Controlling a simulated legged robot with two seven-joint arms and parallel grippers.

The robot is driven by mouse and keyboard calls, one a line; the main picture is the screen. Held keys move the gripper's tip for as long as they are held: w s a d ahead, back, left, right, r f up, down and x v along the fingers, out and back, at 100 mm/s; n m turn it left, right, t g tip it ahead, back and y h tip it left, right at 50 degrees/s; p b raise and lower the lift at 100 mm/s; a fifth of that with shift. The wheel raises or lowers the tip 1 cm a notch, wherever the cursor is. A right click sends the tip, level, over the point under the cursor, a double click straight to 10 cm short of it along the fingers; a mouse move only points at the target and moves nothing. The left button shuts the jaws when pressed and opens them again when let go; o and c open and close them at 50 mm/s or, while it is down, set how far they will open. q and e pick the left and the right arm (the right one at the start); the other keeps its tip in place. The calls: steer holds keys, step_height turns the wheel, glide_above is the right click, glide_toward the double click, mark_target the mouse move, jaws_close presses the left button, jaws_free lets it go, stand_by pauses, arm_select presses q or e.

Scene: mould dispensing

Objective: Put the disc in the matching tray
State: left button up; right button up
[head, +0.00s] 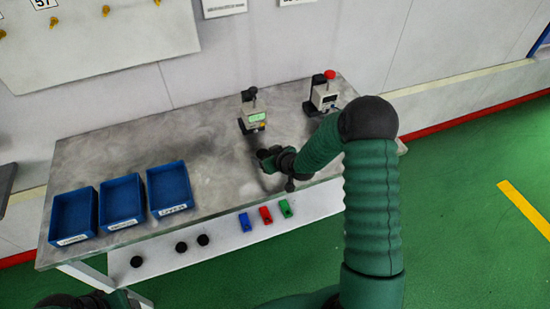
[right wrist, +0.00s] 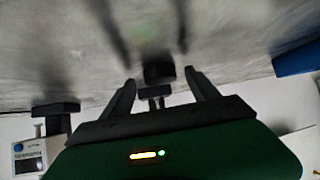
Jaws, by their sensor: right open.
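My right gripper (head: 268,156) is open above the grey table, in front of the device with the green display. In the right wrist view its two fingers (right wrist: 160,85) stand apart, with a small dark block (right wrist: 158,72) between their tips. I cannot tell whether this block is the disc or whether the fingers touch it. Three blue trays stand side by side at the table's left: the left tray (head: 58,232), the middle tray (head: 106,221) and the right tray (head: 154,205). Their white labels are too small to read. My left gripper is not in view.
A device with a green display (head: 256,117) and a device with a red knob (head: 325,95) stand at the table's back. Black knobs (head: 181,247) and coloured blocks (head: 265,215) line the white front ledge. The table (head: 210,165) is clear between trays and gripper.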

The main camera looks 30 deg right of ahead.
steer(key=p+v, duration=0.1)
steer(key=v, duration=1.4)
steer(key=shift+s+r, duration=0.3)
steer(key=shift+a, duration=0.1)
steer(key=s+a+g, duration=0.8)
steer(key=s+a, duration=0.5)
steer(key=a, duration=0.1)
steer(key=shift+f, duration=0.3)
